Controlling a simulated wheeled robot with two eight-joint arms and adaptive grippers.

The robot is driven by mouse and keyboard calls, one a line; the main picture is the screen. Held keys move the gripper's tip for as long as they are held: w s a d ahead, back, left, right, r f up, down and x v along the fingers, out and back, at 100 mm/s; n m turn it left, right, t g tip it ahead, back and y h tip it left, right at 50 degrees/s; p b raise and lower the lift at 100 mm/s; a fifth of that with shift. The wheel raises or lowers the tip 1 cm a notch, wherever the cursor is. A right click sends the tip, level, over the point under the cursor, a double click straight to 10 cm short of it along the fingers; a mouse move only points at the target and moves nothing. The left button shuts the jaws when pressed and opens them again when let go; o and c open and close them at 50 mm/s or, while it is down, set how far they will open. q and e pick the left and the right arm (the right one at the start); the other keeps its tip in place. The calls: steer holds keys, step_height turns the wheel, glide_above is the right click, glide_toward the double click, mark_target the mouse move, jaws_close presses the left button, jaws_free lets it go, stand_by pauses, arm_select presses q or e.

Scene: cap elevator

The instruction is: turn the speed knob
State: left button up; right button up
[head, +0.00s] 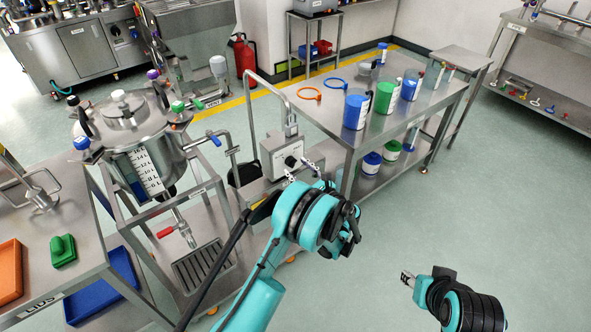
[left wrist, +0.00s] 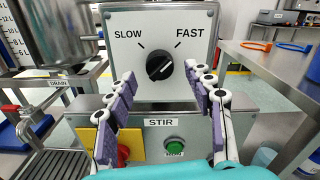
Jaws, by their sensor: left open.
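The speed knob (left wrist: 160,66) is black and round with a slanted pale mark. It sits on a light control panel (left wrist: 202,92) between tick marks labelled SLOW at left and FAST at right. In the head view the knob (head: 291,161) shows on the grey box beside the steel vessel. My left gripper (head: 304,170) is open just in front of the panel. In the left wrist view its purple-padded fingers (left wrist: 159,82) stand on either side below the knob, with nothing between them. I cannot tell whether they touch it. My right gripper (head: 406,279) is low at right, away from the panel.
Below the knob are a STIR label (left wrist: 161,122), a green button (left wrist: 174,146) and a red button (left wrist: 123,154) on yellow. A steel vessel (head: 135,140) stands left. A steel table (head: 350,128) with coloured containers stands right. Floor at right is open.

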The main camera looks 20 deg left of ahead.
arm_select(q)
steer(key=shift+x, duration=0.9)
steer(key=c, duration=1.2)
steer(key=shift+o, duration=0.2)
steer(key=shift+n, duration=0.4)
steer(key=n, duration=1.7)
steer(key=shift+r, duration=0.15)
